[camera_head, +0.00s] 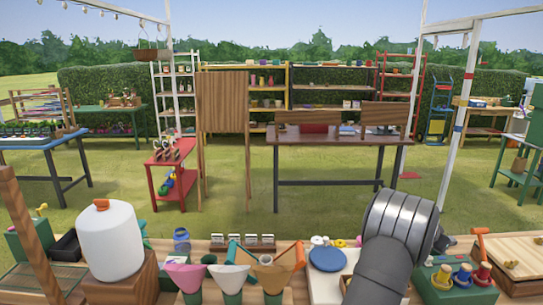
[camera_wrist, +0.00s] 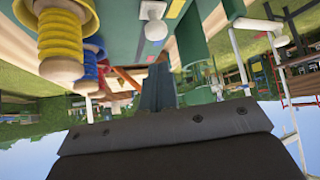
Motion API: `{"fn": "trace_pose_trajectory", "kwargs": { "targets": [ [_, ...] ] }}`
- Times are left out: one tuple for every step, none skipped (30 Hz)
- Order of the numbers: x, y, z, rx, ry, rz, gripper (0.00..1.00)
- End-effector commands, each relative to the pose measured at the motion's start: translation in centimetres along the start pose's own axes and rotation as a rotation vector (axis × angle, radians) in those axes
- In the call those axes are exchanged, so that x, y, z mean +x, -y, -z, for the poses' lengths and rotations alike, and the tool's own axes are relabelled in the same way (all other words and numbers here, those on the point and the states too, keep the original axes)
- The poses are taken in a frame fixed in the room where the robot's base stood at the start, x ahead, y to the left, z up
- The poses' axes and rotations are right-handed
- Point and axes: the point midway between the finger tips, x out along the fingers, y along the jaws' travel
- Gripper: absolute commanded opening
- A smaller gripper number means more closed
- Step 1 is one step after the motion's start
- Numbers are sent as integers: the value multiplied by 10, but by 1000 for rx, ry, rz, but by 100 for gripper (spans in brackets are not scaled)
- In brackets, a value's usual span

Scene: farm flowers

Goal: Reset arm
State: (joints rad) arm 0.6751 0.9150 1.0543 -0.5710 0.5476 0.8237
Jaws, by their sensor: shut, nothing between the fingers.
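My arm (camera_head: 393,245) rises in the front right of the head view as a thick grey cylinder. Its gripper end is hidden there. In the wrist view, which looks upside down, my gripper (camera_wrist: 157,86) shows as two dark fingers close together. They are shut with nothing between them. No object touches the fingertips as far as I can see.
A green box with yellow, blue and red spools (camera_head: 462,274) stands right of my arm; the yellow spool (camera_wrist: 66,35) looms close in the wrist view. A white canister (camera_head: 110,243) and paper-wrapped cones (camera_head: 229,278) stand on the bench's left and middle. Grass lies beyond.

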Motion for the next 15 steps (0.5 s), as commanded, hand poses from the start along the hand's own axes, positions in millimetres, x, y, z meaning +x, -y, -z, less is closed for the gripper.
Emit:
{"fn": "trace_pose_trajectory", "kwargs": {
  "targets": [
    [9,-3,4,1,0,-1,0],
    [14,-4,5,1,1,-2,0],
    [20,-6,8,3,1,-2,0],
    [24,-8,10,1,0,-2,0],
    [29,-10,12,2,1,-2,0],
    [34,-12,15,2,1,-1,0],
    [39,-13,17,1,0,-1,0],
    [44,-15,18,1,1,-1,0],
    [49,-18,21,1,0,-1,0],
    [54,-20,22,2,1,-1,0],
    [58,-21,24,1,1,-1,0],
    [64,-24,26,1,0,0,0],
    [68,-26,28,1,0,0,0],
    [70,-28,33,1,-1,0,0],
    [73,-31,37,2,-1,0,0]
  ]
}}
